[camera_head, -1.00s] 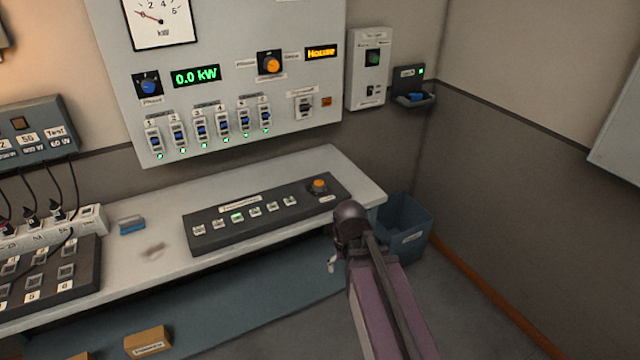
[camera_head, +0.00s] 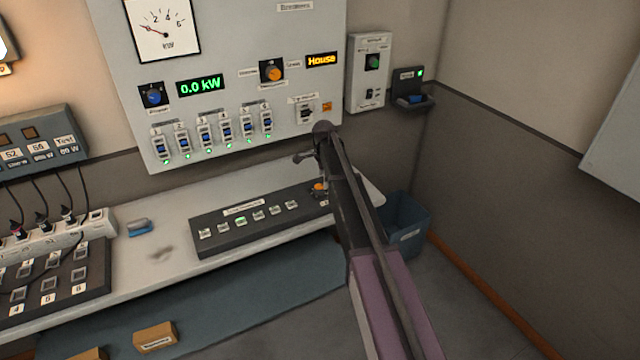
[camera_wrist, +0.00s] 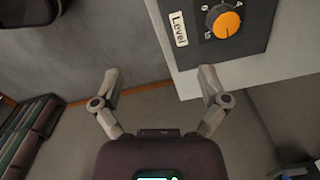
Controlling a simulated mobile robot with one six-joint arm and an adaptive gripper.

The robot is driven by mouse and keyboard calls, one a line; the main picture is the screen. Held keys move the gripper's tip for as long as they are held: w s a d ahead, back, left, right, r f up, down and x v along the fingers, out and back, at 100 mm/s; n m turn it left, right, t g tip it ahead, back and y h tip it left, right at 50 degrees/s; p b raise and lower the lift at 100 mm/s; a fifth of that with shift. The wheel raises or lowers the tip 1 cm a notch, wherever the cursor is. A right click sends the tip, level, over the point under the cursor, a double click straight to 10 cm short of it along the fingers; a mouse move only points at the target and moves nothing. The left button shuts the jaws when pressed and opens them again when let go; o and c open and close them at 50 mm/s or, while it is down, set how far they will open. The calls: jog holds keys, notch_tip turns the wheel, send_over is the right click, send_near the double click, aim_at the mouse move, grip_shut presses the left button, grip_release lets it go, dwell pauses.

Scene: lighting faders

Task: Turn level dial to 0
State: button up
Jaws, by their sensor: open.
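The level dial (camera_head: 319,187) is an orange knob at the right end of the dark desk console (camera_head: 262,229), partly covered by my arm. In the wrist view the orange knob (camera_wrist: 226,22) sits at the upper right, beside a white "Level" label (camera_wrist: 180,30). The numbers 4, 6 and 10 show around it; I cannot tell which one it points to. My gripper (camera_wrist: 159,75) is open and empty, its fingers apart from the dial, which lies beyond the right finger. In the head view the gripper (camera_head: 303,157) shows small above the desk, mostly hidden by my arm.
The console lies on a pale desk (camera_head: 165,274) with several small buttons along it. A wall panel (camera_head: 230,90) with a meter, switches and another orange knob stands behind. A blue bin (camera_head: 408,236) is on the floor at right. A blue object (camera_head: 140,228) lies on the desk.

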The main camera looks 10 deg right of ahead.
aim_at(319, 186)
jog(key=w+r+m+p, duration=0.1)
jog(key=w+m, duration=0.3)
jog(key=w, duration=0.5)
jog(key=shift+w+r+m, duration=0.35)
jog(key=shift+r+m, duration=0.05)
jog(key=shift+r, duration=0.1)
jog(key=shift+f, duration=0.15)
notch_tip(319, 186, down, 14)
jog(key=b, duration=1.3)
jog(key=shift+r, duration=0.25)
jog(key=c, duration=1.2)
